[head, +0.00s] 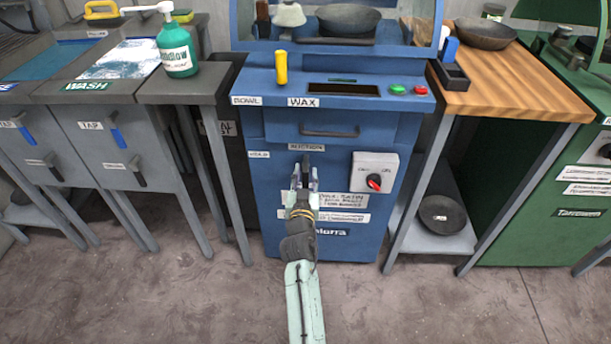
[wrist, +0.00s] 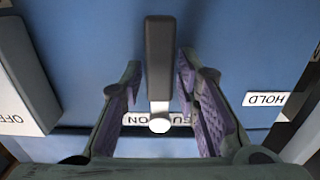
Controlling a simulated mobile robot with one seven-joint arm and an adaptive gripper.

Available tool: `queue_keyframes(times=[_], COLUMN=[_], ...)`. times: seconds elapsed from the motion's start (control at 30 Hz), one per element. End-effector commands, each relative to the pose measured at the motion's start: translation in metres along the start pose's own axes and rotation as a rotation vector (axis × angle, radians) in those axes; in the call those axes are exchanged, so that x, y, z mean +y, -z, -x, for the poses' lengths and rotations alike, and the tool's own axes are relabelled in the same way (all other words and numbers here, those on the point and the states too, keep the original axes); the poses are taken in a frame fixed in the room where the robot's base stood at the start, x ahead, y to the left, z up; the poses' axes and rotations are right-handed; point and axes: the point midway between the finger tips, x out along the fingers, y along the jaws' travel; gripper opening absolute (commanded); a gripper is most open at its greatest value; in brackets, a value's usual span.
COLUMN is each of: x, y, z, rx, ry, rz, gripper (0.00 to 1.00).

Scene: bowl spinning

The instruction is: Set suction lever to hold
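The suction lever is a dark upright bar on the front of the blue machine (head: 335,140), below the suction label (head: 306,147). In the wrist view the lever (wrist: 160,60) stands between my fingers, with a pale round end at its lower tip. My gripper (head: 303,178) is at the lever, and in the wrist view my gripper (wrist: 160,95) is open, its purple pads on both sides. Gaps show on both sides, narrower on the right. The hold label (head: 258,154) is left of the lever in the head view; the wrist view shows this hold label (wrist: 265,98) at right.
A grey switch box (head: 374,172) with a red knob sits right of the lever. A drawer handle (head: 329,132) is above it. A grey wash station (head: 110,150) stands left, a wooden-topped table (head: 520,80) right. The floor (head: 180,290) in front is clear.

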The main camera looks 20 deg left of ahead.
Motion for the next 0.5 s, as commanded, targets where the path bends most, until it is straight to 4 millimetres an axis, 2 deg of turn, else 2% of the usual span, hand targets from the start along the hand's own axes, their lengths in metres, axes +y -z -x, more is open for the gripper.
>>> queue_keyframes(times=[0.4, 0.5], x=[-0.0001, -0.0001], y=[0.0000, 0.0000], z=[0.0002, 0.0002], rx=[0.000, 0.000], ry=[0.000, 0.000], rz=[0.000, 0.000], gripper=[0.00, 0.00])
